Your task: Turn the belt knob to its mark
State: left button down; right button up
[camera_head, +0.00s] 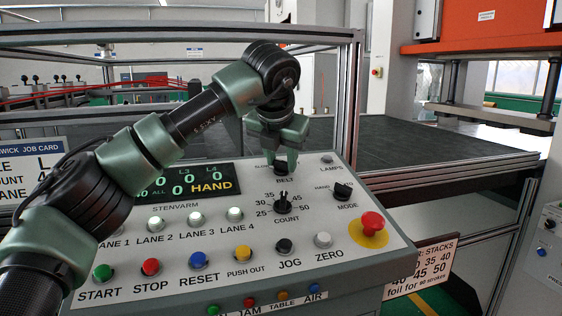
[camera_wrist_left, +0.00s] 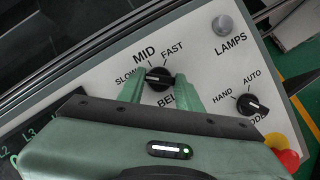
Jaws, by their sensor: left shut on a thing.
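The belt knob (camera_wrist_left: 158,80) is a black round knob with a white pointer line on the sloped control panel (camera_head: 225,262). In the left wrist view its pointer points left, toward SLOW; MID and FAST are printed around it. My left gripper (camera_wrist_left: 160,90) has its two green fingers on opposite sides of the knob and is shut on it. In the head view my left gripper (camera_head: 283,163) comes down over the knob and hides most of it, with the BELT label just below. My right gripper is not in view.
A red emergency button (camera_head: 372,222) stands up at the right. A job card (camera_head: 28,170) at left is partly hidden by my arm.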

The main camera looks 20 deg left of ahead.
pick_arm(q)
jog(key=c, duration=1)
grip_release()
jog(key=shift+w, duration=0.15)
jog(key=shift+o, duration=0.2)
jog(key=b+v, duration=0.1)
jog(key=v, duration=0.6)
jog(key=shift+s+r+b, duration=0.25)
jog(key=shift+s+b, duration=0.05)
jog(key=shift+b, duration=0.05)
jog(key=shift+d, duration=0.1)
